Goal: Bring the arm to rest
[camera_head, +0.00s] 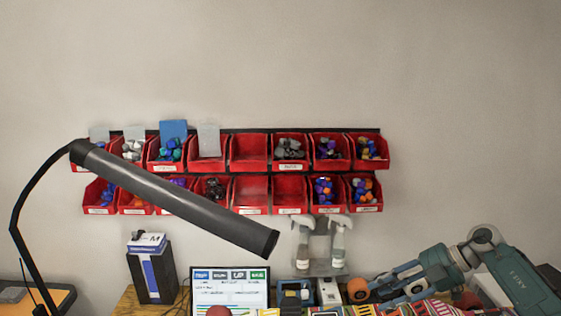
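My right arm comes in from the lower right. Its teal and grey wrist and gripper (392,286) point left and down, low over the bench. The finger area is small and crowded by things around it, so I cannot tell whether it is open or shut, or whether it holds anything. A round orange part (357,290) shows at its left end. My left gripper is not in view.
Red bins (249,151) with small coloured parts hang in two rows on the wall. A black lamp (180,196) reaches across in front. Spray bottles (338,245), a dark box (152,275) and a white labelled screen (230,290) stand along the bench. The upper wall is clear.

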